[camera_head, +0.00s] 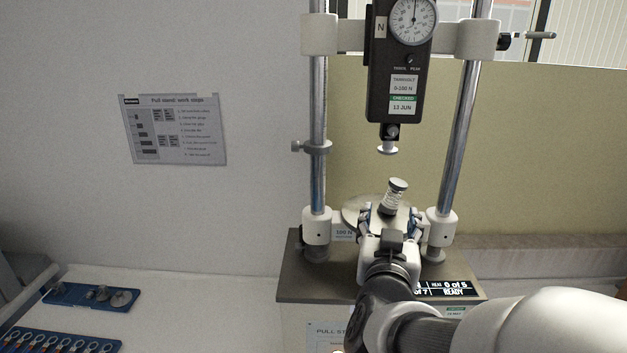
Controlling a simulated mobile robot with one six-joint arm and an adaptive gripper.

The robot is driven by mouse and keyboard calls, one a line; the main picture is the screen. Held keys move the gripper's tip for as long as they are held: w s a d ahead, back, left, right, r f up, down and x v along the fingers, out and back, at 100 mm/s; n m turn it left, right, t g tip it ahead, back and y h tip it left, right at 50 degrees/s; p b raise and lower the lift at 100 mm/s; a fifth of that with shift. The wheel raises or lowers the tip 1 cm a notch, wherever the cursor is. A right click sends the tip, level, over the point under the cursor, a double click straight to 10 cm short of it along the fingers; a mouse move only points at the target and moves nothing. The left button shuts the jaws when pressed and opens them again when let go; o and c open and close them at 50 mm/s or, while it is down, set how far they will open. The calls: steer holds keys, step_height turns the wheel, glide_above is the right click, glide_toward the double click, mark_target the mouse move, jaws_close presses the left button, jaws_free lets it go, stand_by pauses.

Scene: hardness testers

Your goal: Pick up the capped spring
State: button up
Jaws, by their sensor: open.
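My gripper (390,212) is open, with one finger to each side of the spring's lower part in the picture. The spring's lower end is hidden behind my gripper. I cannot tell whether the fingers touch it.
The force gauge (394,92) hangs above with its small round tip (387,150). Two upright columns (318,130) flank the plate. A blue tray (68,295) with metal parts and a blue rack (60,343) lie at lower left. White bench between is clear.

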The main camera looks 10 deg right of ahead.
mark_target(390, 202)
steer(key=shift+r+p+x, duration=0.2)
steer(key=shift+p+x, duration=0.8)
steer(key=shift+p, duration=1.3)
steer(key=shift+p+x, duration=0.55)
steer(key=shift+x, duration=0.3)
steer(key=shift+f+x, duration=0.1)
steer(key=shift+x, duration=1.45)
steer(key=shift+f+x, duration=0.15)
steer(key=shift+x, duration=1.35)
steer(key=shift+c, duration=0.5)
jaws_close()
steer(key=shift+r, duration=0.1)
